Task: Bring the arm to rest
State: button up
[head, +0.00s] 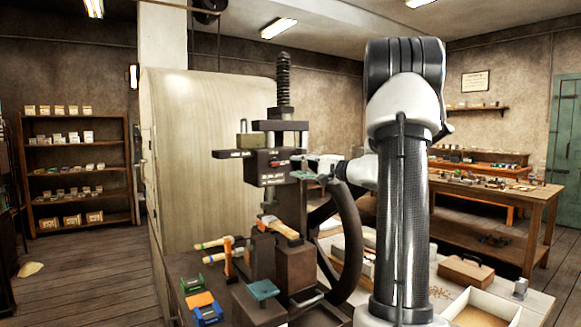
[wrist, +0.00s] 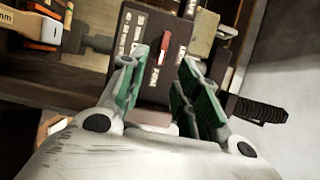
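My arm (head: 403,190) stands upright in the right middle of the head view. Its wrist reaches left toward the dark press (head: 272,168). My gripper (head: 312,174) is beside the press head, at about the height of its labelled face. In the wrist view my gripper (wrist: 158,92) has its green-padded fingers spread apart, with nothing held between them. The press head (wrist: 150,50), with a small red mark, shows behind the gap. I cannot tell whether a finger touches it. The dark handwheel (head: 350,245) is below and right of the gripper, partly hidden by my arm.
An open wooden tray (head: 484,308) and a brown case (head: 465,270) lie right of my arm. A pale cabinet (head: 205,150) stands behind the press. Floor shows at left.

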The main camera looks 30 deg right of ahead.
jog(key=shift+v, duration=0.75)
